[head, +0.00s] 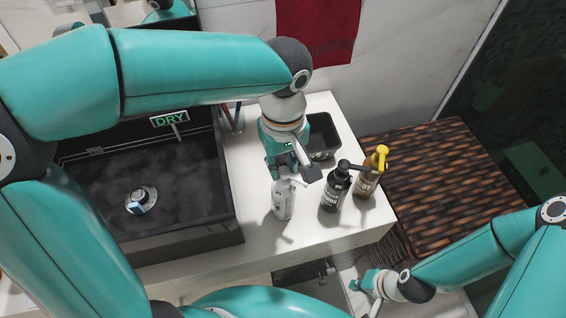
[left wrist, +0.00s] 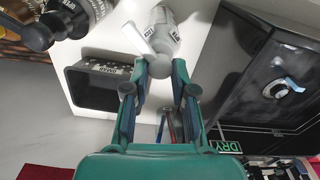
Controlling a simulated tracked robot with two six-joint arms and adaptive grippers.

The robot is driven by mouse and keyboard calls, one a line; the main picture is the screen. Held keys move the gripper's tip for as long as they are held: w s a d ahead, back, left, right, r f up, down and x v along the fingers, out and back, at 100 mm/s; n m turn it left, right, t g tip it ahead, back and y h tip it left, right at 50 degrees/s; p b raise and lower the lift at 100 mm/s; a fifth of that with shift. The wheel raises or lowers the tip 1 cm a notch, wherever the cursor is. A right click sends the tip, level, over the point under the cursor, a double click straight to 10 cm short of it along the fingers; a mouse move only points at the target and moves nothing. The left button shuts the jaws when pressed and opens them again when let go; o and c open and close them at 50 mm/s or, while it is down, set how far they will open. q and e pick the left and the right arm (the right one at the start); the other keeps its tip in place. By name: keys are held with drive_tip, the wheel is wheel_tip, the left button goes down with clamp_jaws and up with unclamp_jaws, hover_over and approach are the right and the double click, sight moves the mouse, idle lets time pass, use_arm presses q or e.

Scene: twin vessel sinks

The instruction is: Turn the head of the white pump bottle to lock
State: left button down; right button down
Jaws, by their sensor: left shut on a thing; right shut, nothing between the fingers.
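The white pump bottle (head: 283,203) stands upright on the white counter, to the right of the black sink. In the left wrist view its body (left wrist: 165,30) is at the top centre, with its pale spout (left wrist: 136,38) pointing up and left. My left gripper (head: 290,172) is over the bottle from above, shut on its pump head. In the left wrist view the left gripper's fingertips (left wrist: 164,66) sit on either side of the grey pump head (left wrist: 155,66). My right gripper (head: 359,285) is shut and empty, low at the right, away from the bottle.
A black pump bottle (head: 333,193) and an amber bottle with a yellow pump (head: 368,183) stand close right of the white one. A black bin (head: 325,152) is behind. The sink (head: 195,236) lies left. A red towel (head: 315,30) hangs at the back.

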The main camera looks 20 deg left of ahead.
sight(284, 168)
idle(0.6)
use_arm(q)
drive_tip(key=c, duration=0.9)
unclamp_jaws()
drive_tip(key=shift+c, duration=0.2)
wheel_tip(284, 168, up, 12)
